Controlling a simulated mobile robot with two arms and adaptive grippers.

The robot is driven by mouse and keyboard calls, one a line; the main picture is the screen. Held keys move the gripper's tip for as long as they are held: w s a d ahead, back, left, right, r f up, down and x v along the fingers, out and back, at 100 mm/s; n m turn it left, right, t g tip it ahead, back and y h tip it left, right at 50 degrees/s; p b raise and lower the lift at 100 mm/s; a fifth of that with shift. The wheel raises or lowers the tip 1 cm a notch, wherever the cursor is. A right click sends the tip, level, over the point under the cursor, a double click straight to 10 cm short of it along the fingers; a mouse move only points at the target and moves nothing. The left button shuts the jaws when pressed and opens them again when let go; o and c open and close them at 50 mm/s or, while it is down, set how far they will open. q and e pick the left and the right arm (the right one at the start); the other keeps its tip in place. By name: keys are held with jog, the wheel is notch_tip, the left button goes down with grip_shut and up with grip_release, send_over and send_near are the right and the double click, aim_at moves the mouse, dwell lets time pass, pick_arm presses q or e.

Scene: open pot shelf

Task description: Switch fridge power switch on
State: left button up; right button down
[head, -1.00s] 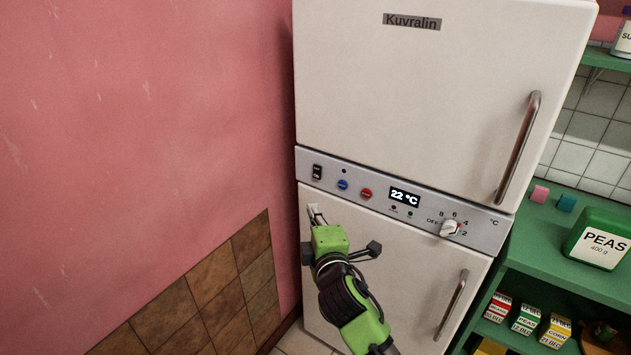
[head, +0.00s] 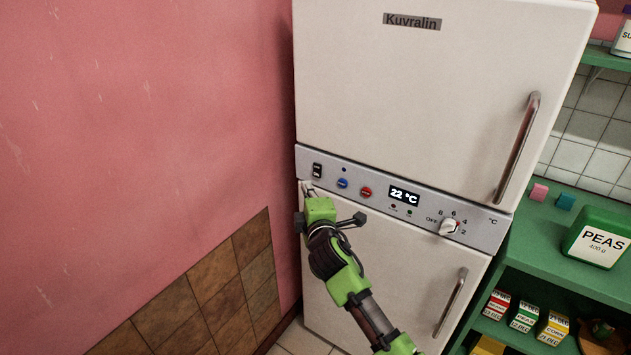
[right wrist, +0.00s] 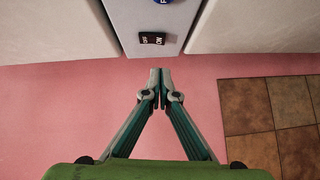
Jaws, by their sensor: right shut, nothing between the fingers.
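The fridge power switch (head: 317,171) is a small black rocker at the left end of the fridge's grey control panel (head: 372,210). It also shows in the right wrist view (right wrist: 152,38), with small white lettering. My right gripper (head: 308,188) is shut and empty, its fingertips just below the switch in the head view. In the right wrist view the closed fingertips (right wrist: 160,75) point toward the switch, with a visible gap in the picture; whether they touch the panel I cannot tell. The display (head: 404,196) reads 22 °C. My left gripper is not in view.
A blue button (head: 343,183), a red button (head: 366,192) and a temperature knob (head: 449,227) sit along the same panel. A pink wall (head: 150,120) stands close on the left. Green shelves (head: 555,270) with packages stand on the right.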

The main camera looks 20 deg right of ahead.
aim_at(314, 176)
jog(key=w+d, duration=0.2)
jog(key=w+d+p, duration=0.1)
jog(key=shift+w+d+f, duration=0.15)
jog(key=shift+w+f, duration=0.05)
jog(key=shift+f, duration=0.1)
jog(key=shift+w+d+f+b, duration=0.1)
jog(key=shift+f+b, duration=0.2)
jog(key=shift+b, duration=0.75)
jog(key=shift+r+n+t, duration=0.2)
jog(key=shift+n+t, duration=0.1)
jog(key=shift+f, duration=0.1)
